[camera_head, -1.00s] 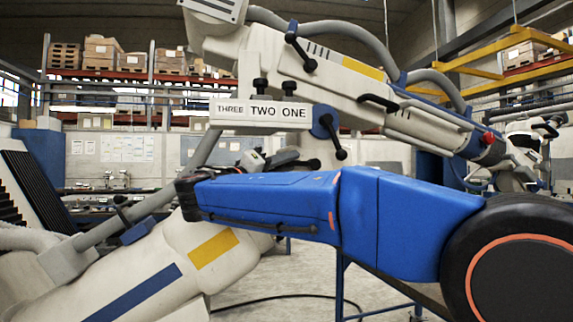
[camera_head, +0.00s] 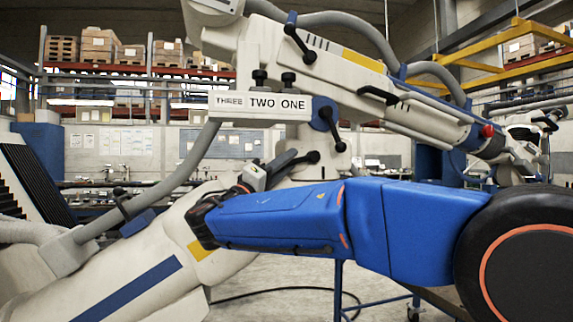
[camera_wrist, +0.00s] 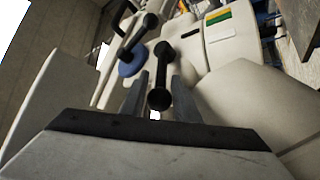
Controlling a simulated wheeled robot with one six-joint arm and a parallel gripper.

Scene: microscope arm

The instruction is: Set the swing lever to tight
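A black lever with a round knob (camera_wrist: 159,98) points toward the wrist camera, between my gripper's two grey fingers (camera_wrist: 159,78). The fingers are apart and open, one on each side of it; contact is unclear. In the head view a black ball-ended lever (camera_head: 311,157) lies by my gripper (camera_head: 284,163), below the label plate. I cannot tell the swing lever's tight mark. Another black lever (camera_head: 333,128) hangs from a blue disc (camera_head: 321,106) right of the plate. The disc also shows in the wrist view (camera_wrist: 131,62).
The label plate (camera_head: 262,105) reads THREE TWO ONE. The cream microscope arm (camera_head: 350,85) with a grey cable (camera_head: 340,20) stretches above my arm. Another black lever (camera_head: 300,42) sits higher up. A cream diagonal body (camera_head: 150,270) lies at lower left.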

